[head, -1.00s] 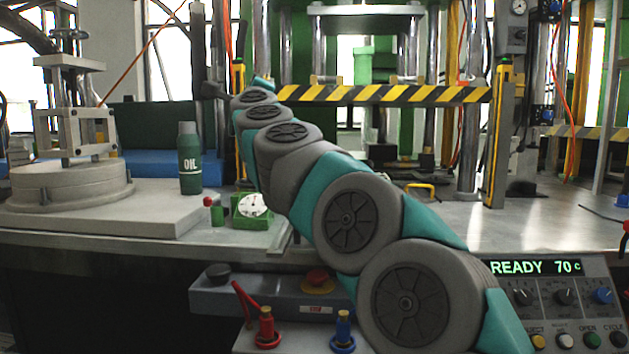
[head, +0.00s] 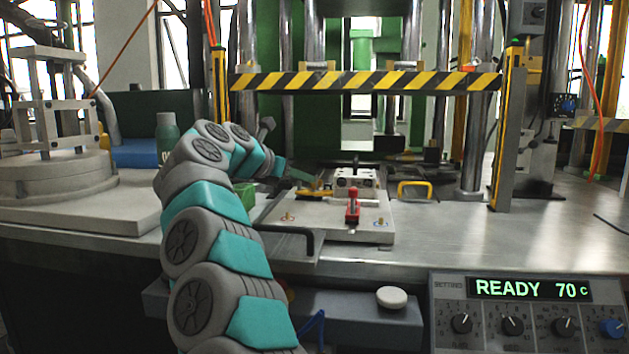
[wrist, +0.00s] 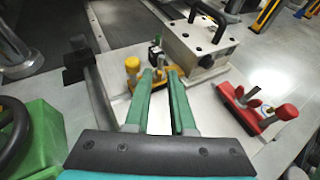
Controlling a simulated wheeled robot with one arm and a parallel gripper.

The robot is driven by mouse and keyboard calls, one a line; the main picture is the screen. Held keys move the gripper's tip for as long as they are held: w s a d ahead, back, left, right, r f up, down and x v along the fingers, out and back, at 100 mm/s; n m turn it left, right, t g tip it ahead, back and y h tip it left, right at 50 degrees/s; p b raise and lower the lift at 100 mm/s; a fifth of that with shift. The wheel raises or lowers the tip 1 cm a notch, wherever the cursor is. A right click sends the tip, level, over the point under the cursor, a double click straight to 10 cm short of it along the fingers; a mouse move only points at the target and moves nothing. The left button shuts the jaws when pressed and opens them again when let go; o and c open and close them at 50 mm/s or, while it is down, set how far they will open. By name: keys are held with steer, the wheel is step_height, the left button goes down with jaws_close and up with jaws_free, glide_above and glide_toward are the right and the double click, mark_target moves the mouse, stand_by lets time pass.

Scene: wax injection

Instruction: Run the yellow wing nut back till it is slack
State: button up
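The yellow clamp (head: 314,192) sits at the left side of the metal mould block (head: 355,180) on the pale plate. In the wrist view its yellow knob (wrist: 132,66) shows just left of my fingertips, and its yellow bar runs behind them. Which part is the wing nut I cannot tell clearly. My gripper (wrist: 163,73) is open, with a narrow empty gap between its two green fingers. The fingers point at the clamp and partly hide it; whether they touch it I cannot tell. In the head view my gripper (head: 304,179) is small, just above and left of the clamp.
A red clamp (wrist: 258,106) stands on the block's other side. A black handle (wrist: 208,22) tops the block. A striped barrier (head: 365,81) spans the press. The panel (head: 527,288) reads READY 70 c.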

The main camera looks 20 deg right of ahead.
mark_target(316, 181)
steer(key=p+x, duration=0.1)
steer(key=x, duration=0.5)
steer(key=shift+p, duration=0.35)
jaws_close()
